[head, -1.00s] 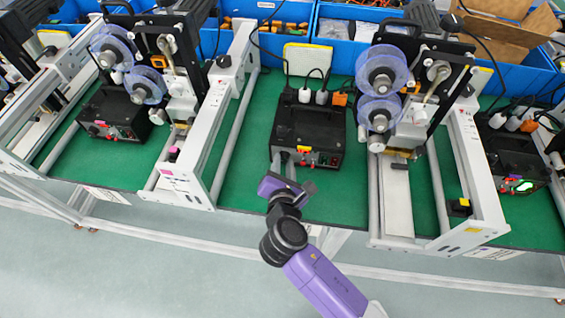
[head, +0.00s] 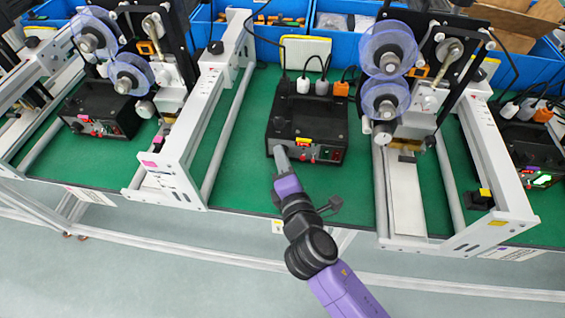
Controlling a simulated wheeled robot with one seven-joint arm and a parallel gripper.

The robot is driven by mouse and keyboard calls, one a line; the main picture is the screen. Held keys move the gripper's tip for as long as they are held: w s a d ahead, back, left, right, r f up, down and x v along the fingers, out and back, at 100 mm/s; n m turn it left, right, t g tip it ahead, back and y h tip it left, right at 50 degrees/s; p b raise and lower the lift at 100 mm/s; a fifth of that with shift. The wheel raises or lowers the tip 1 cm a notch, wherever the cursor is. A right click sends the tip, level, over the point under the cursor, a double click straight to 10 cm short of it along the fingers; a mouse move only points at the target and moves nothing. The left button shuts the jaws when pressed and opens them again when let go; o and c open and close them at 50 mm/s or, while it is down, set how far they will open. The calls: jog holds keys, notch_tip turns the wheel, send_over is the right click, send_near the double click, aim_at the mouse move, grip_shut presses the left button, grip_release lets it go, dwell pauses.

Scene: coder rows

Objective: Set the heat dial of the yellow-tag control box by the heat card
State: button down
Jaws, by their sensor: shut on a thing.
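The yellow-tag control box (head: 308,124) is black and stands on the green bench top in the middle of the head view. Its yellow tag (head: 304,140) is on the front top edge, above a panel with small red and green parts. My gripper (head: 281,157) points at the left end of this front panel, its grey fingers shut on what appears to be the heat dial. The fingers and wrist hide the dial, so its setting cannot be read. I cannot make out a readable heat card; a blank-looking cream panel (head: 308,46) stands behind the box.
Another frame's white rail (head: 180,150) stands to the left. A pink-tag box (head: 100,108) and another control box (head: 537,150) are farther off. Blue bins (head: 345,25) line the back.

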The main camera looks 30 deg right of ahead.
dwell(0.3)
jog(key=c, duration=1.4)
grip_release()
jog(key=shift+c, duration=0.2)
jog(key=b+v, duration=0.1)
jog(key=v, duration=0.5)
jog(key=shift+s+f, duration=0.1)
jog(key=shift+s, duration=0.25)
jog(key=shift+s+a, duration=0.2)
jog(key=shift+s, duration=0.3)
jog(key=shift+r, duration=0.3)
